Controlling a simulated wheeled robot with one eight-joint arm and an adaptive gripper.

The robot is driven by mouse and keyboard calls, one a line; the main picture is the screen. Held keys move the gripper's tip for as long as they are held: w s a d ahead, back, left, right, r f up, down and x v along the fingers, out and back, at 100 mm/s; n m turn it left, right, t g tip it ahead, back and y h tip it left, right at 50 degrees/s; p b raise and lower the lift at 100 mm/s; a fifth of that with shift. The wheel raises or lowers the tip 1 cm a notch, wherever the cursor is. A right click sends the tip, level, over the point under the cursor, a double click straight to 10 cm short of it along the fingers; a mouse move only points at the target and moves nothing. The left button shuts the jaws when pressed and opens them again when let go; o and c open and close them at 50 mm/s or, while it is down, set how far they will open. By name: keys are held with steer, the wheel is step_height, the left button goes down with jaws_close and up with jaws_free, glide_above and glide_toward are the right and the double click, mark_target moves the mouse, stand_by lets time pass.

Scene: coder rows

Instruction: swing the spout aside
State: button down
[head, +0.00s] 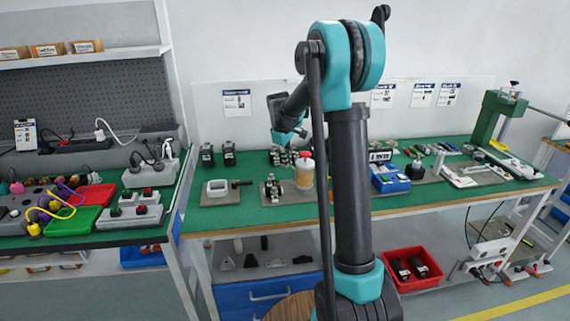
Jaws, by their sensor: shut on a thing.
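My gripper (289,139) is at the far side of the green bench, left of my upright arm link. It points down at a small cluster of dark and metal fittings (281,157). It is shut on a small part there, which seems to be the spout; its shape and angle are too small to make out. A tan jar with a pale top (304,172) stands just in front and to the right. A metal fitting on a grey plate (272,188) stands nearer the front edge.
A white frame (217,187) lies to the left, with two black blocks (207,155) behind it. A blue box (390,177) and a green press (497,115) stand to the right. My arm hides part of the bench. A red bin (411,267) sits below.

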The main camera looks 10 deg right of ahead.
steer(key=w+d+m+g, duration=0.1)
steer(key=w+d+m, duration=0.1)
steer(key=d+m, duration=0.3)
steer(key=shift+w+d+m+g+h, duration=0.3)
steer(key=shift+w+m, duration=0.1)
steer(key=shift+m, duration=1.7)
steer(key=c, duration=1.8)
jaws_free()
steer(key=shift+d+f, duration=0.1)
steer(key=shift+c, duration=0.2)
steer(key=shift+o, duration=1.1)
